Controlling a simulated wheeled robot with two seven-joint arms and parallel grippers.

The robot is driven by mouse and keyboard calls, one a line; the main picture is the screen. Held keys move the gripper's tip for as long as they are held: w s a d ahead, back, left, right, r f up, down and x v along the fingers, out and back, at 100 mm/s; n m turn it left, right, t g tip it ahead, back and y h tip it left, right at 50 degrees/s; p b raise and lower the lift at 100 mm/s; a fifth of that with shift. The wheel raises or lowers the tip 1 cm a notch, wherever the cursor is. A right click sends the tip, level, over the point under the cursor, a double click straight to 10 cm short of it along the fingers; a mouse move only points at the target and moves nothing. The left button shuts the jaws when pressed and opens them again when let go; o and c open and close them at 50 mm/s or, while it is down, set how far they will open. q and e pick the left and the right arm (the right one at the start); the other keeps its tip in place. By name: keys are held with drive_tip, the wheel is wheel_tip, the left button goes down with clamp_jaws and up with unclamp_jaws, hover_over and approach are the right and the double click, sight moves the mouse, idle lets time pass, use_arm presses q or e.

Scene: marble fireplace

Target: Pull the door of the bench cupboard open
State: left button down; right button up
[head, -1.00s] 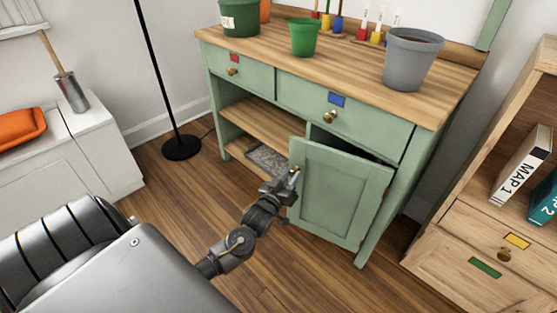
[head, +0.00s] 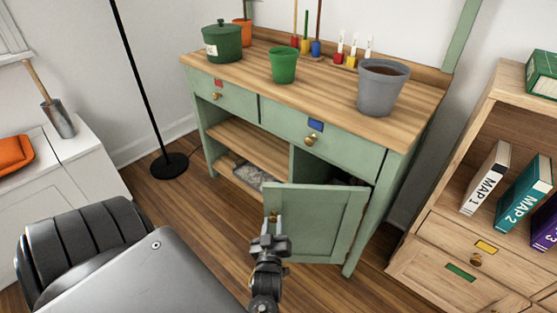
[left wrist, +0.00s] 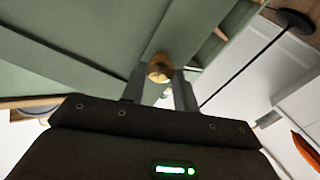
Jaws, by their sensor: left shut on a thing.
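The green bench (head: 352,157) has a wooden top, two drawers and a cupboard below on the right. Its cupboard door (head: 322,222) stands partly open, swung out toward me, with a dark gap above it into the inside. My left gripper (head: 272,222) is at the left edge of the door, shut on the brass door knob (left wrist: 160,68), which shows between the two fingers in the left wrist view. My right gripper is not in view.
Pots, including a grey one (head: 382,88) and a green one (head: 284,65), stand on the bench top. A wooden bookcase (head: 433,248) with books is at the right. A black lamp stand (head: 169,165) is at the left. Wooden floor is clear before the bench.

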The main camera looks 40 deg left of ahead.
use_arm(q)
drive_tip(key=c, duration=1.1)
unclamp_jaws()
